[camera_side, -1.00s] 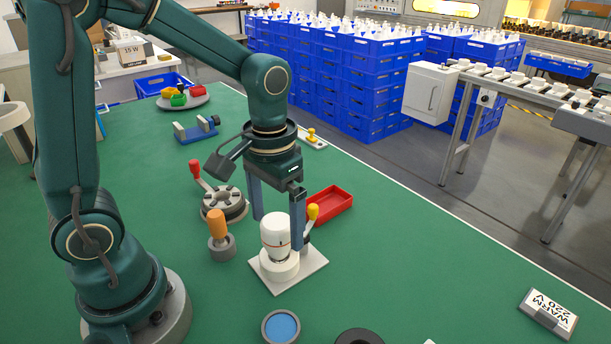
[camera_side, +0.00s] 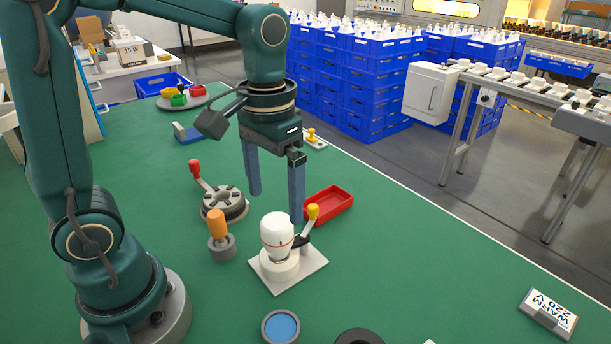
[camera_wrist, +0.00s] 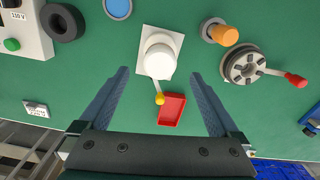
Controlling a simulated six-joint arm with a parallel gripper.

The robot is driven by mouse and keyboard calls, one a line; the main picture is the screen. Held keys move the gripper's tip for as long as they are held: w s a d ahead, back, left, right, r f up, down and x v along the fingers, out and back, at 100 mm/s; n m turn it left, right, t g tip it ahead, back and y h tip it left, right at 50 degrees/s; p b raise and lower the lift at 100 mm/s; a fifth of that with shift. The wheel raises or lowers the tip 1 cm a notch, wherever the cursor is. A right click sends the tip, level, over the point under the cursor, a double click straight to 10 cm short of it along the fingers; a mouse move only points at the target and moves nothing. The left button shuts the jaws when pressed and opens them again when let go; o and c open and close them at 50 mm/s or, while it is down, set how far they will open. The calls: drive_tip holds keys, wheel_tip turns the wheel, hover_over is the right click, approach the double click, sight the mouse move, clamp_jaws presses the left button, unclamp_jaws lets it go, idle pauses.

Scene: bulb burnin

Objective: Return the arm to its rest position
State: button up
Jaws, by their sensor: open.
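My gripper (camera_side: 274,206) is open and empty, with its two blue-grey fingers pointing down and spread apart. In the side view it hangs above and behind a white bulb (camera_side: 276,232). The bulb stands upright in a socket on a white square base plate (camera_side: 310,262) with a yellow-knobbed lever (camera_side: 312,213). In the wrist view the bulb (camera_wrist: 159,62) lies ahead, between the lines of the open fingers (camera_wrist: 160,85), and nothing is between the fingertips. My arm is raised over the green bench.
Near the base plate are an orange-handled tool (camera_side: 217,224), a grey round fixture with a red-knobbed lever (camera_side: 224,205) and a red tray (camera_side: 328,204). A blue-topped round dish (camera_side: 281,327) and a dark ring (camera_side: 359,337) are in front. The right of the bench is mostly clear.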

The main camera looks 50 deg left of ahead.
drive_tip(key=s+r+t, duration=0.1)
drive_tip(key=s+r, duration=0.1)
drive_tip(key=r, duration=0.1)
drive_tip(key=shift+d+t, duration=0.1)
drive_tip(key=shift+t, duration=0.3)
drive_tip(key=shift+s+d+f+m+t, duration=0.15)
drive_tip(key=shift+s+m+t, duration=0.1)
drive_tip(key=shift+s+t, duration=0.5)
drive_tip(key=shift+s+a+f+m+t, duration=0.1)
drive_tip(key=shift+s+f+m+t, duration=0.15)
drive_tip(key=shift+s+t, duration=0.4)
drive_tip(key=shift+s+d+f+m+t, duration=0.1)
drive_tip(key=shift+s+m+t, duration=0.3)
drive_tip(key=shift+s, duration=0.55)
